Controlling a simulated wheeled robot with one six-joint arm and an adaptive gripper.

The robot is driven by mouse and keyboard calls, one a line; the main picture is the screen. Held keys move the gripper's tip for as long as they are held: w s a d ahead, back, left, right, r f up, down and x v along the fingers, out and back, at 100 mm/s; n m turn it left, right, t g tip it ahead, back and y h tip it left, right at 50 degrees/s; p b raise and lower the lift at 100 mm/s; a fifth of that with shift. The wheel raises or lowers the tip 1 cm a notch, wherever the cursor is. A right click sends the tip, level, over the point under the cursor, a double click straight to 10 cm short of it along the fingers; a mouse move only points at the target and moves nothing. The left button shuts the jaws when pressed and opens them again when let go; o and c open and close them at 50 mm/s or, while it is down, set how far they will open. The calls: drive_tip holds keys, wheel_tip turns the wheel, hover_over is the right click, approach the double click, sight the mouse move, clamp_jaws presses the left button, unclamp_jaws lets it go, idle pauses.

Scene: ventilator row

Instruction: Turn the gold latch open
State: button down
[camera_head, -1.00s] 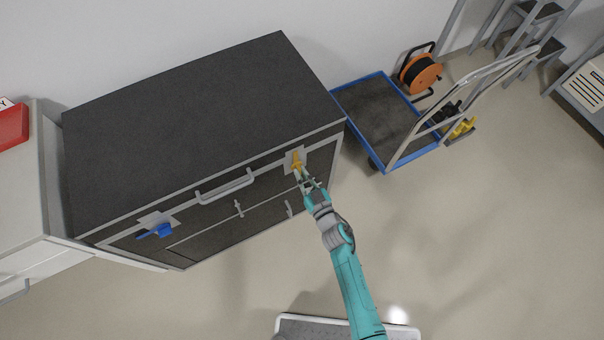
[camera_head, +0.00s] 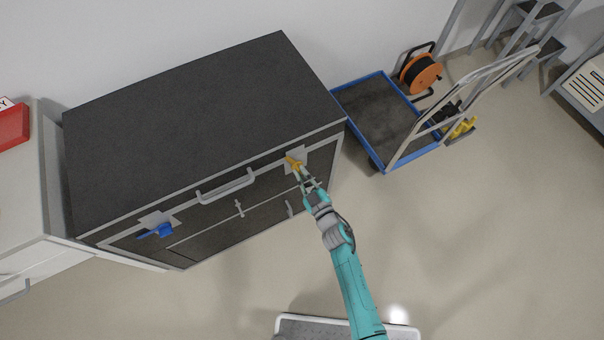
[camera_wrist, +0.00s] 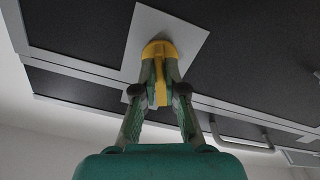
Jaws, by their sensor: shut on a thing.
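The gold latch (camera_head: 292,162) sits on a pale square plate at the right end of the dark cabinet's front, just under the top edge. In the head view it is tilted, its upper end pointing up and left. My gripper (camera_head: 301,175) reaches it from the front. In the wrist view the gold latch (camera_wrist: 158,50) shows its rounded hub against the plate, and its lever runs between my two fingertips (camera_wrist: 160,80). The fingers are shut on the lever, hiding part of its sides.
A blue latch (camera_head: 158,231) is at the left end of the cabinet front (camera_head: 190,110). A grey drawer handle (camera_head: 226,186) lies between the latches. A blue-edged trolley (camera_head: 376,115) stands to the right.

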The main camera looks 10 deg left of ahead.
drive_tip(key=n, duration=1.3)
drive_tip(key=shift+s+a+f, duration=0.1)
drive_tip(key=shift+f, duration=0.1)
drive_tip(key=shift+n, duration=0.3)
drive_tip(key=c, duration=1.2)
unclamp_jaws()
drive_tip(key=shift+c, duration=0.2)
drive_tip(key=v, duration=1.2)
